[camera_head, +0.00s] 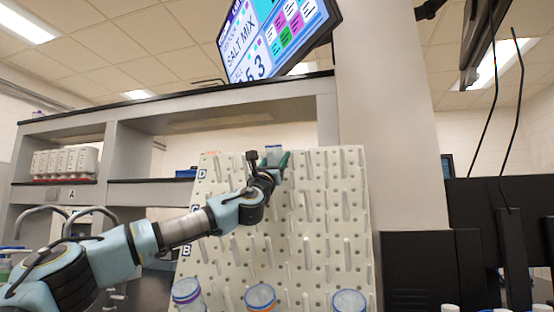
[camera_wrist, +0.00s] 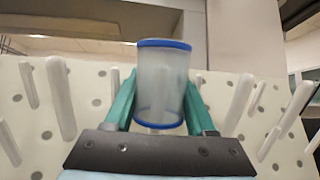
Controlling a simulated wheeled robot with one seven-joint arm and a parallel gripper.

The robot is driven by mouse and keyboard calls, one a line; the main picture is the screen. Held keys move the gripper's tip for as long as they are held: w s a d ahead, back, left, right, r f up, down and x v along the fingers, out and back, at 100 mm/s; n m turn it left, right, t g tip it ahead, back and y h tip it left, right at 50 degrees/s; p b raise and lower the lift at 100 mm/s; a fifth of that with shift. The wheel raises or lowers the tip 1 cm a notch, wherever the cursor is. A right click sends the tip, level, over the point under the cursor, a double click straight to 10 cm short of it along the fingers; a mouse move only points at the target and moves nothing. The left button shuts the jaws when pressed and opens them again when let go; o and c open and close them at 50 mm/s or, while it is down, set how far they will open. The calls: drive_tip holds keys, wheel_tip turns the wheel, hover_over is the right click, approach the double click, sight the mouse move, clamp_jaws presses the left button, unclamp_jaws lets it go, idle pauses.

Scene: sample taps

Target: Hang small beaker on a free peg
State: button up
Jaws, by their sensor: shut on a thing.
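The small beaker (camera_wrist: 162,85) is a clear cup with blue bands at its rim and base. My gripper (camera_wrist: 160,100) is shut on it, with a green finger on each side, in the wrist view. In the head view the beaker (camera_head: 273,152) shows small at the top of the pegboard, held by my gripper (camera_head: 284,160). The cream pegboard (camera_head: 328,215) carries rows of bare pegs, such as one peg (camera_head: 345,205) at the right. In the wrist view, pegs (camera_wrist: 60,98) stand on both sides of the beaker. Whether a peg is inside the beaker I cannot tell.
Several beakers with blue, orange or purple rims, such as one (camera_head: 349,301), are along the board's lower edge. A grey shelf (camera_head: 140,142) with white bottles (camera_head: 66,162) stands behind at left. A pillar (camera_head: 390,110) and black monitors (camera_head: 480,240) are at right.

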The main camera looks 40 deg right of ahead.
drive_tip(key=shift+d+f, duration=0.2)
drive_tip(key=shift+f, duration=0.35)
drive_tip(key=o, duration=1.4)
drive_tip(key=shift+a+f, duration=0.1)
drive_tip(key=shift+f, duration=0.05)
drive_tip(key=b+v, duration=0.1)
drive_tip(key=v, duration=0.2)
drive_tip(key=b+v, duration=0.1)
drive_tip(key=v, duration=0.3)
drive_tip(key=b+v, duration=0.2)
drive_tip(key=v, duration=0.1)
drive_tip(key=shift+s+a+r, duration=0.2)
drive_tip(key=shift+a+r, duration=0.05)
drive_tip(key=shift+a, duration=0.15)
drive_tip(key=shift+a, duration=0.1)
